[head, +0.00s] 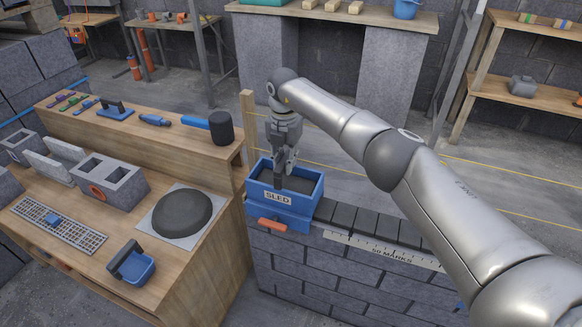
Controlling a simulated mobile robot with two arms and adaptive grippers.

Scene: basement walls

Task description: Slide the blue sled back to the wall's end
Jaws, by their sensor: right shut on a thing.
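The blue sled (285,212), an open box labelled "SLED" with dark grey inside and an orange-red handle (272,225) low on its front, sits on top of the grey block wall (335,268). It is at the wall's left end, close to an upright wooden post (249,125). My right gripper (284,178) points down into the sled from above and is shut on it. The fingertips are partly hidden, so the exact grip spot is unclear. My left gripper is not in view.
Dark slabs (345,218) and a "50 MARKS" scale (385,249) run along the wall top to the sled's right. Open floor lies behind the wall.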

